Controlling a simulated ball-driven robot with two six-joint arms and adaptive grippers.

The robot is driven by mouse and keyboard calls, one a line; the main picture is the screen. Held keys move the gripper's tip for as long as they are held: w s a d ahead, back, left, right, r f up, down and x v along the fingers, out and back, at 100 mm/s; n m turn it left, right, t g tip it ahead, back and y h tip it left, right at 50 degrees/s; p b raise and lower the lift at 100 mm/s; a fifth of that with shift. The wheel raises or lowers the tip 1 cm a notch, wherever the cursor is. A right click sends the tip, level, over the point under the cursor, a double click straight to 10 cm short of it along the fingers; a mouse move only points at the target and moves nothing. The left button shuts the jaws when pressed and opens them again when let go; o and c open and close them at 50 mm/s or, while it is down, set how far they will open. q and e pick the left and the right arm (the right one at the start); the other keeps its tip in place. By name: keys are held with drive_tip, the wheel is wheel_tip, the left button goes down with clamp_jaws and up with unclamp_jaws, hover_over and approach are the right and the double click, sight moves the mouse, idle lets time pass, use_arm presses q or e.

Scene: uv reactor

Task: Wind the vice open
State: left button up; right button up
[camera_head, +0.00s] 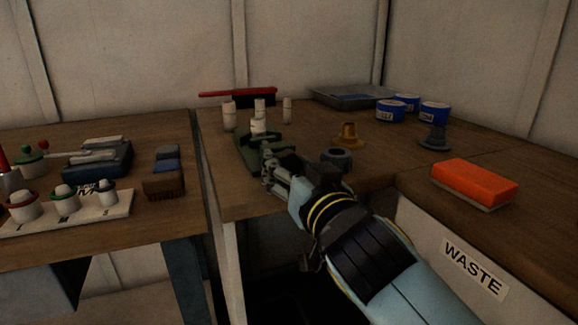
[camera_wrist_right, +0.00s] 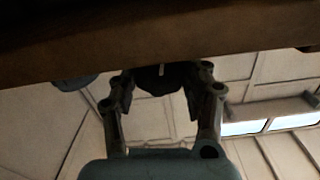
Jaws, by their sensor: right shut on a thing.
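The green vice (camera_head: 254,153) stands at the front left of the right-hand bench, with a white cylindrical piece (camera_head: 258,125) at its jaws. My right gripper (camera_head: 270,178) is at the vice's front end, at the bench edge. It is shut on a dark part there, which I take to be the vice handle (camera_wrist_right: 160,78); the fingers hide most of it. In the right wrist view the fingers (camera_wrist_right: 160,100) stand either side of this dark part, under the bench edge. How far the jaws are apart cannot be told. My left gripper is not in view.
White cylinders (camera_head: 229,117), a red brush (camera_head: 238,95), a brass flanged piece (camera_head: 348,136), a grey ring (camera_head: 336,158) and blue tins (camera_head: 390,111) stand on the bench. An orange sponge (camera_head: 474,182) lies right. A gap separates the left bench (camera_head: 100,246).

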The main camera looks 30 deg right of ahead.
drive_tip(key=c, duration=0.4)
drive_tip(key=shift+c, duration=0.5)
drive_tip(key=shift+n, duration=0.4)
drive_tip(key=shift+n+p, duration=0.3)
drive_tip(key=shift+n, duration=0.8)
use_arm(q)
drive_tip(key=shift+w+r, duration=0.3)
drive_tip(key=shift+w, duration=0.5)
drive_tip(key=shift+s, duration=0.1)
use_arm(e)
drive_tip(key=o, duration=1.2)
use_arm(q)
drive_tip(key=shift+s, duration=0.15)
